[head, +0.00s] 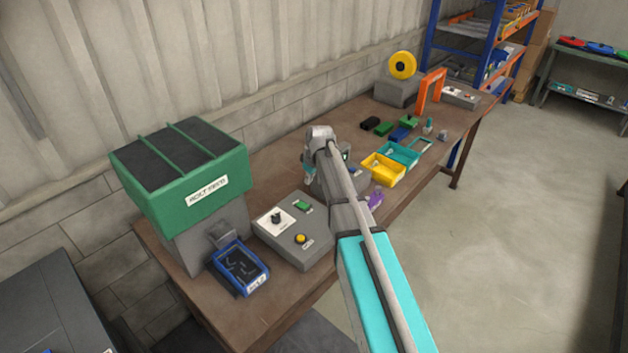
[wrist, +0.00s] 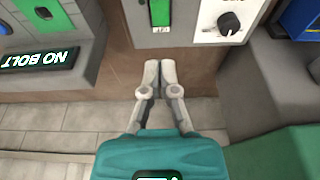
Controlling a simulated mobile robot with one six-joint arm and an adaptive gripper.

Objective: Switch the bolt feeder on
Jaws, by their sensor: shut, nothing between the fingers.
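The bolt feeder (head: 188,205) is a green-topped hopper on a grey body at the left end of the bench. Beside it is a grey control box (head: 318,243) with a black knob (head: 277,218) on a white plate, a green switch (head: 303,206) and a yellow button (head: 300,239). In the wrist view, the green switch (wrist: 160,12) and the knob (wrist: 229,22) show at the top edge. My gripper (wrist: 160,64) is shut and empty, its fingertips just below the switch in the picture; contact cannot be told. In the head view my arm hides the fingers.
A blue bin (head: 240,268) of dark bolts stands before the feeder. A dark display (wrist: 42,60) reading "NO BOLT" is at left in the wrist view. Yellow (head: 382,170) and teal (head: 399,153) trays and an orange arch (head: 430,90) stand farther along the bench.

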